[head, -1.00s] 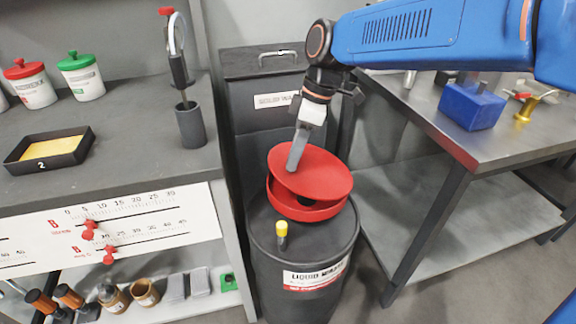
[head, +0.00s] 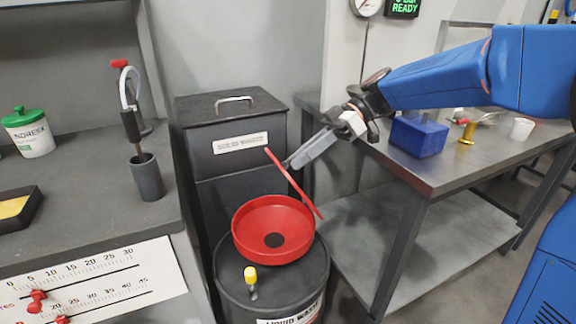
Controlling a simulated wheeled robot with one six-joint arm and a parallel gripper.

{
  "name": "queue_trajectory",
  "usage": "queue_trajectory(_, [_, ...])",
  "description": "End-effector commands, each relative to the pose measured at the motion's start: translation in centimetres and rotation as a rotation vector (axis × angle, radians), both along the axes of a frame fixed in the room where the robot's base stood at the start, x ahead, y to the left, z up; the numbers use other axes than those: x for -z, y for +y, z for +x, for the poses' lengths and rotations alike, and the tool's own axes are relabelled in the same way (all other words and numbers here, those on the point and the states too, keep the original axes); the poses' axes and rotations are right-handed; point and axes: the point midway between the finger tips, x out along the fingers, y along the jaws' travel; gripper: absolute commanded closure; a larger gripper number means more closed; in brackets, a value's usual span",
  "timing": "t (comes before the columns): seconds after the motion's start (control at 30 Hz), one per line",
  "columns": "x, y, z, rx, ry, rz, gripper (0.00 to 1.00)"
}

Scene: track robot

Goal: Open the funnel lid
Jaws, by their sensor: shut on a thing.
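The red funnel (head: 257,218) sits on top of the black liquid waste drum (head: 232,277), with its bowl and dark centre hole in plain view. Its red lid (head: 297,187) is swung up and seen nearly edge-on at the funnel's right rear side. My gripper (head: 291,163) is at the upper part of the lid, shut on it. The fingertips are small and partly hidden at the lid.
A black bin (head: 235,105) with a handle stands behind the drum. A yellow-capped item (head: 250,274) stands on the drum top in front of the funnel. A grey bench (head: 95,185) is left; a metal table (head: 440,172) with a blue block (head: 418,136) is right.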

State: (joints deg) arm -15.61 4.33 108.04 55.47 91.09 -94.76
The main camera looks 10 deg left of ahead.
Motion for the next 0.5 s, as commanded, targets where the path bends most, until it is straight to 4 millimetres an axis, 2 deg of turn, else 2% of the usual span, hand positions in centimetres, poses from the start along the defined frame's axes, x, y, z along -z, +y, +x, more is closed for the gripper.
queue_trajectory(0.23, [-0.3,-1.8,1.2,0.003,0.055,0.087,1.00])
queue_trajectory(0.5, [-0.4,-2.5,1.5,0.000,0.080,0.125,1.00])
